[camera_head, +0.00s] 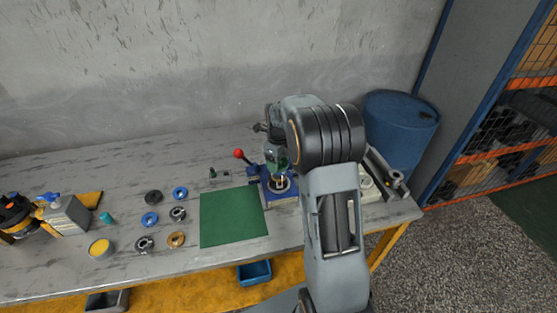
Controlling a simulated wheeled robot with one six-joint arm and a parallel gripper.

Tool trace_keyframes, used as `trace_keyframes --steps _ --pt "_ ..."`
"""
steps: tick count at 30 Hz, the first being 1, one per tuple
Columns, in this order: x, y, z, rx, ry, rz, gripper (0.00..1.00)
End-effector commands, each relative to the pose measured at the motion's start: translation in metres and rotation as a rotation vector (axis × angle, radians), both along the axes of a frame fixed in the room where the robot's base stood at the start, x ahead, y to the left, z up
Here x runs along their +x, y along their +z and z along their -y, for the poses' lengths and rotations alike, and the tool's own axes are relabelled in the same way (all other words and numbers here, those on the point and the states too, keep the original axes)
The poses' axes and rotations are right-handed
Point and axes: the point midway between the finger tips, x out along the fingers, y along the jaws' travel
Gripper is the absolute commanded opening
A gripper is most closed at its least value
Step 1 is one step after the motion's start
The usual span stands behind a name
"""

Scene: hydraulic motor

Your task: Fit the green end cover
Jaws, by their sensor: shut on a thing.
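My gripper (279,174) is above the blue fixture (262,190) at the right part of the workbench, pointing down. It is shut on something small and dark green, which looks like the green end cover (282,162). My own wrist and forearm hide much of it. A dark round part with a pale centre (280,184) sits in the fixture just below. I cannot tell whether the cover touches it.
A red-knobbed lever (239,154) stands left of the fixture. A green mat (231,217) lies left of it, bare. Several rings (176,239) lie further left, near a yellow-topped can (101,248). A blue barrel (401,122) stands behind the bench's right end.

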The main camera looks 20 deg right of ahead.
Motion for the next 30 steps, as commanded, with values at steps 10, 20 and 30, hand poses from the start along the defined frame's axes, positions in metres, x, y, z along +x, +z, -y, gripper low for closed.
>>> trace_keyframes --steps 10,20,30 --pt "0.0002 -0.0012 0.0001 0.0 0.0 0.001 0.35" --pt "0.0003 0.0007 0.0001 0.0 0.0 0.001 0.35" --pt "0.0002 0.0065 0.0 0.0 0.0 0.001 0.35"
